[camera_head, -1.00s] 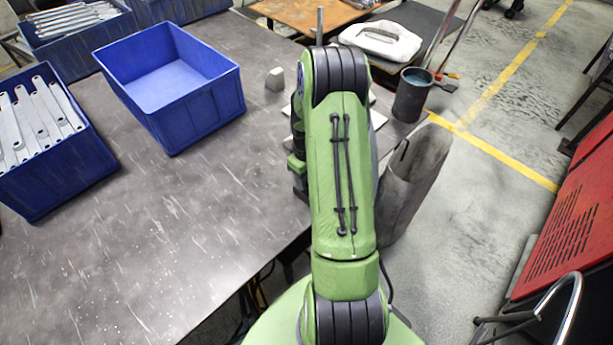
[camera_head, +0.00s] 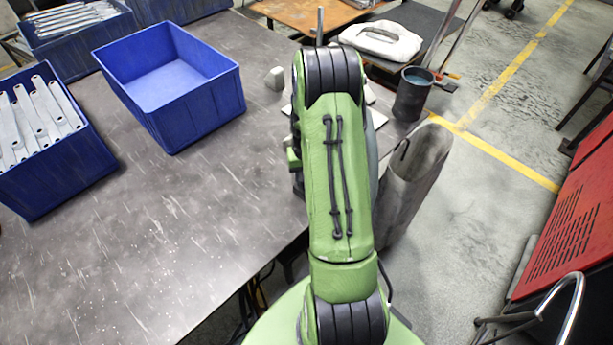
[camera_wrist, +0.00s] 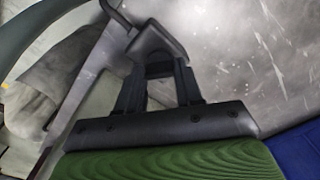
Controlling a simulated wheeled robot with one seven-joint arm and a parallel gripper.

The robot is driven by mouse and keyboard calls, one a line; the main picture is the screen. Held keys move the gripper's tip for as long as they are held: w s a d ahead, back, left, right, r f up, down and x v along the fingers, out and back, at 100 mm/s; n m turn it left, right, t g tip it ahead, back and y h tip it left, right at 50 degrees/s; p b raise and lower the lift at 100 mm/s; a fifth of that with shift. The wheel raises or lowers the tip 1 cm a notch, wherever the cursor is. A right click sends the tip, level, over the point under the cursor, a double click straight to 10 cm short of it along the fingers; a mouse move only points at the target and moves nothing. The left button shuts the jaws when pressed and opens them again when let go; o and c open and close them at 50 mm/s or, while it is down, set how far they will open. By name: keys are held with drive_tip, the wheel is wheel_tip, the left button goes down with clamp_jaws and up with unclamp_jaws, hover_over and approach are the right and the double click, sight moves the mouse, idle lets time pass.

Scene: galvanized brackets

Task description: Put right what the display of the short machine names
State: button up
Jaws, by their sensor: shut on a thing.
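My gripper (camera_wrist: 158,74) shows in the wrist view, with its two dark fingers shut on a dark grey block-like thing (camera_wrist: 153,42). A thin dark bent rod shows at the upper left of this thing; I cannot tell whether it is part of it. In the head view my green arm reaches over the right edge of the table and hides my gripper and what it holds. No machine display can be read in these frames.
An empty blue bin (camera_head: 208,105) and a blue bin of metal brackets (camera_head: 75,172) stand on the dark table (camera_head: 185,235). A small grey block (camera_head: 274,78) lies near the empty bin. A grey sack-like thing (camera_head: 412,180) and a dark cup (camera_head: 412,98) are right of my arm.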

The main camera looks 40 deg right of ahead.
drive_tip(key=m, duration=1)
drive_tip(key=shift+m, duration=0.3)
idle(0.4)
drive_tip(key=o, duration=1.1)
drive_tip(key=shift+c, duration=0.2)
wheel_tip(320, 180, up, 16)
drive_tip(key=p, duration=0.3)
drive_tip(key=shift+f, duration=0.1)
